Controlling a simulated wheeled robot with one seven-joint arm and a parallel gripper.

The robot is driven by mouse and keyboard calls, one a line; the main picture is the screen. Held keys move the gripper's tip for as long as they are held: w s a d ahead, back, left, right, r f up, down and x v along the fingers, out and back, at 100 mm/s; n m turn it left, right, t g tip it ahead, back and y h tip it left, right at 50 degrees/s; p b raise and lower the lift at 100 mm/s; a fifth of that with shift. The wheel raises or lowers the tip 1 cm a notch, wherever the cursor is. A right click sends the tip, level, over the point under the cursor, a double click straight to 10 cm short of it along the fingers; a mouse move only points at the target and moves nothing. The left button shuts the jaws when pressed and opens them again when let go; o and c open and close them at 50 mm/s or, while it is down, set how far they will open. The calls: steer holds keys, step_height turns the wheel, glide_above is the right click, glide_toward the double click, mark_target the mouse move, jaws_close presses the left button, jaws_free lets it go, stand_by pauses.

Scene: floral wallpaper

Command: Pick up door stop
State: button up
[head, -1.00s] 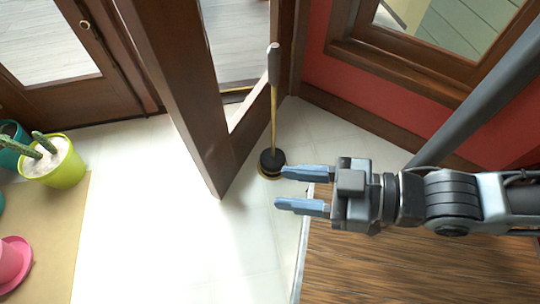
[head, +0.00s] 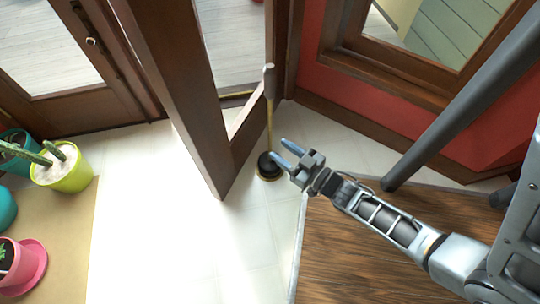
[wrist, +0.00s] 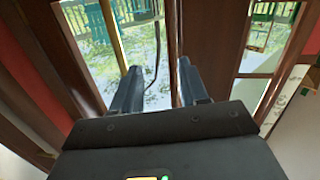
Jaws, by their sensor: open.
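The door stop (head: 269,112) stands upright on the pale floor beside the open door's edge. It has a round black base, a thin brass-coloured rod and a light grey handle on top. My gripper (head: 281,151) is open, its blue-grey fingers pointing up and left toward the rod in the head view. The fingertips overlap the right edge of the base there; I cannot tell whether they touch it. In the wrist view the open fingers (wrist: 158,68) have a thin dark line between and beyond them, and I cannot tell if it is the rod.
The brown door (head: 185,100) stands close on the left of the door stop. A red wall (head: 340,90) with a window is at the right. A wooden surface (head: 350,255) lies under my arm. Potted plants (head: 62,168) stand far left; pale floor between is clear.

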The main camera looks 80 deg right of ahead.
mark_target(270, 120)
steer(key=shift+w+d+f+m+g+h, duration=0.15)
steer(key=shift+w+d+f+m+h, duration=0.3)
steer(key=shift+w+d, duration=1.1)
steer(key=shift+w+d+f+m+g+h, duration=0.2)
steer(key=shift+w+d+f+m+h, duration=0.3)
steer(key=shift+d, duration=2)
steer(key=shift+w+d+f+m+g+h, duration=0.15)
steer(key=shift+w+d+f+m+h, duration=0.3)
steer(key=shift+w+d, duration=1.1)
steer(key=shift+s+d, duration=0.5)
steer(key=shift+s, duration=0.05)
steer(key=shift+c, duration=0.3)
jaws_close()
steer(key=shift+w+r, duration=0.1)
steer(key=shift+r, duration=0.15)
